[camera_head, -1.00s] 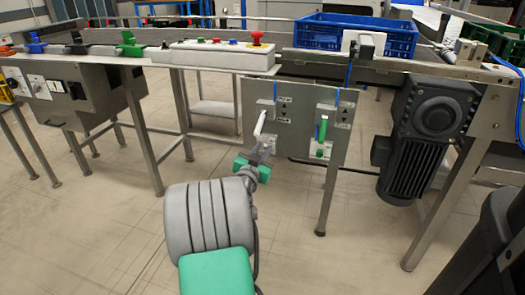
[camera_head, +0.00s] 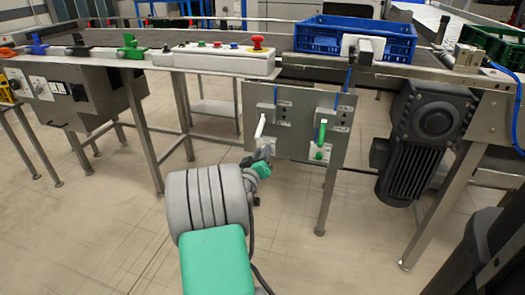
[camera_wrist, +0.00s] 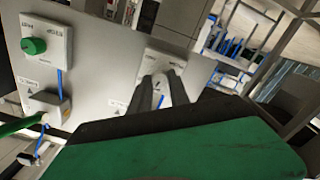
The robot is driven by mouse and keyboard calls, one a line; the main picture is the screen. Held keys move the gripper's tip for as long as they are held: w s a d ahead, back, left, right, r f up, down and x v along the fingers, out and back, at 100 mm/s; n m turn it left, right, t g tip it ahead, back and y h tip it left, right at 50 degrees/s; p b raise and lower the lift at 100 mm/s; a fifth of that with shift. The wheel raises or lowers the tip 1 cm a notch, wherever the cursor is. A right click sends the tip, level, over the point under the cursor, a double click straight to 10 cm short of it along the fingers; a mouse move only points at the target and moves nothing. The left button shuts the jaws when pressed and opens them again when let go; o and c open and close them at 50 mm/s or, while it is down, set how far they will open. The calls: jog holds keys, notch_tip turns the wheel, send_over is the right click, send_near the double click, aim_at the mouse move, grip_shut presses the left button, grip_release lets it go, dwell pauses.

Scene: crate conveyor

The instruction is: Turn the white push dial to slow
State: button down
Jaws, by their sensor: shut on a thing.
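My gripper (camera_head: 264,153) is at the lower left of the metal control panel (camera_head: 290,108), beneath the white lever (camera_head: 260,126). In the wrist view my gripper's two grey fingers (camera_wrist: 161,82) reach to a white plate (camera_wrist: 168,62) with markings too blurred to read. The fingers are shut on the white push dial (camera_wrist: 160,88), of which only a pale sliver shows between them. The dial's pointing direction is hidden. In the head view the gripper covers the dial.
A green dial (camera_wrist: 33,46) sits on its own white plate beside it, also seen in the head view (camera_head: 319,155), below a green lever (camera_head: 322,131). A dark motor (camera_head: 430,130) hangs at right. A blue crate (camera_head: 350,38) is on the conveyor above.

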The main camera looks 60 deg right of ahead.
jog(key=shift+n+p, duration=0.45)
jog(key=shift+n, duration=0.75)
jog(key=c, duration=1.2)
grip_release()
jog(key=shift+c, duration=0.2)
jog(key=shift+a, duration=0.15)
jog(key=s+a, duration=0.1)
jog(key=a, duration=0.6)
jog(key=shift+a+p, duration=0.25)
jog(key=shift+p, duration=0.15)
jog(key=shift+s, duration=0.1)
